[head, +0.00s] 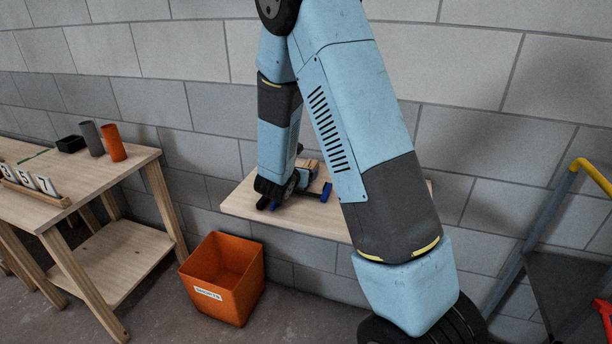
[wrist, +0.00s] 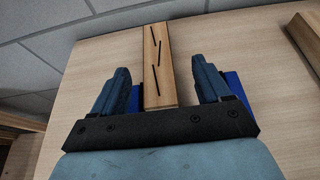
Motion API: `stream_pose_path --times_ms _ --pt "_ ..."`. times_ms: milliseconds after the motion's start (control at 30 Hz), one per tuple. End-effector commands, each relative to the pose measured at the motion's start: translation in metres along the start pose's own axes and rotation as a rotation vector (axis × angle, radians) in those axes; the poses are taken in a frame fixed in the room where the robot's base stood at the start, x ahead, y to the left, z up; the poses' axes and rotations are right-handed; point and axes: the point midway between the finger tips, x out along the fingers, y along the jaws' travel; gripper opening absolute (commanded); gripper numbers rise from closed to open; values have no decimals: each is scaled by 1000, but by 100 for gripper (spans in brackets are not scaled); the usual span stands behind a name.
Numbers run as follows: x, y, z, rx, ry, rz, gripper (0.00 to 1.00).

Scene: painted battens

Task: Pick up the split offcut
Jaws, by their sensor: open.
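The split offcut (wrist: 158,62) is a short, pale brown wooden piece with several dark cracks along its top face. In the wrist view it lies lengthwise on the wooden shelf (wrist: 90,62). My gripper (wrist: 163,72) is open, with one dark blue finger on each side of the offcut and a visible gap on both sides. The offcut's near end reaches close to the gripper's black crossbar. In the head view my gripper (head: 272,196) is low over the wall shelf (head: 240,205), and my arm hides much of that area.
Another wooden piece (wrist: 306,38) lies to the right in the wrist view. An orange bin (head: 222,280) with a white label stands on the floor below the shelf. A workbench (head: 100,178) at left carries two cylinders and number cards. A yellow-railed cart (head: 588,172) stands at right.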

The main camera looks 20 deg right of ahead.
Motion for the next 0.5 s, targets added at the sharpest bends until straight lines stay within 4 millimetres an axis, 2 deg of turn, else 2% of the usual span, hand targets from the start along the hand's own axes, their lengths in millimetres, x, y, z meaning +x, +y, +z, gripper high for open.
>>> stream_pose_path --times_ms 267,500 --pt "13 1 -1 0 0 -2 77" --pt "43 6 -5 0 -1 -2 77"
